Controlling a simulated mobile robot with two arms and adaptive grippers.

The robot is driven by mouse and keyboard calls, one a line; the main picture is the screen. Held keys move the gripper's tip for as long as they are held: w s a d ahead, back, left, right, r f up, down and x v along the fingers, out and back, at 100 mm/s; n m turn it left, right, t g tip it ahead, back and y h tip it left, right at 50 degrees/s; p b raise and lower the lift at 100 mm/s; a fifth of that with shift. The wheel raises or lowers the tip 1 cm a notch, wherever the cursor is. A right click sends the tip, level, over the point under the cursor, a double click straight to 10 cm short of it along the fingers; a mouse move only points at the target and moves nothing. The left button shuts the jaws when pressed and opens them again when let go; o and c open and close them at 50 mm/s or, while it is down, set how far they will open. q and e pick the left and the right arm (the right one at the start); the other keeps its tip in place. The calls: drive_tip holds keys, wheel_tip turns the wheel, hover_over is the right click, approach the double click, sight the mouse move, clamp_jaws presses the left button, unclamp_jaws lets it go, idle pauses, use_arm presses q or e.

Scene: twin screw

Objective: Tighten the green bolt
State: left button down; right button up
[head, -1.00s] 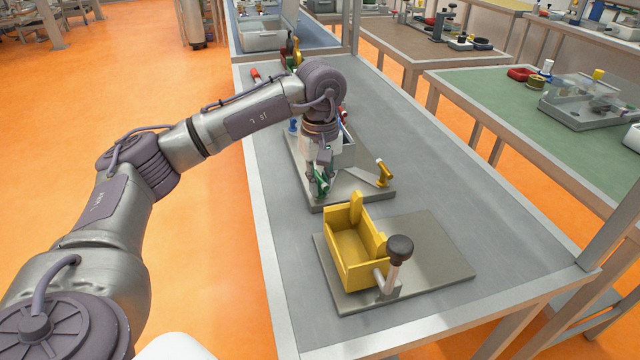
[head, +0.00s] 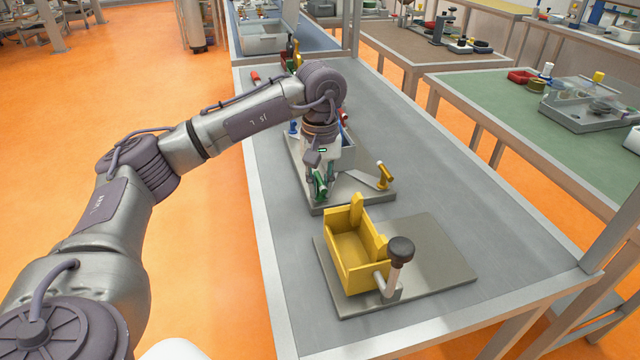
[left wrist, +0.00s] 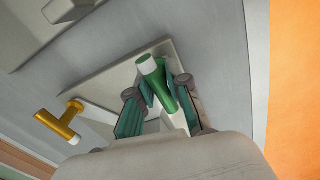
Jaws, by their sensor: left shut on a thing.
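The green bolt (head: 320,184) stands at the near left corner of a grey plate (head: 350,200) in the head view. In the left wrist view the bolt (left wrist: 158,84) shows as a green bar with a white end. My left gripper (head: 320,176) points down at it from above. In the left wrist view the gripper (left wrist: 163,100) has a finger on each side of the green bar and is shut on it. The lower part of the bolt is hidden. My right gripper is not in view.
A yellow T-shaped bolt (head: 385,176) stands at the plate's right, and a blue one (head: 293,127) behind on the left. A yellow box with a black-knobbed lever (head: 400,250) stands nearer on another plate (head: 440,245). The table's right side (head: 470,190) is clear.

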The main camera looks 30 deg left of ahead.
sight(320, 180)
use_arm(q)
drive_tip(key=c, duration=1.1)
unclamp_jaws()
wheel_tip(320, 180, up, 12)
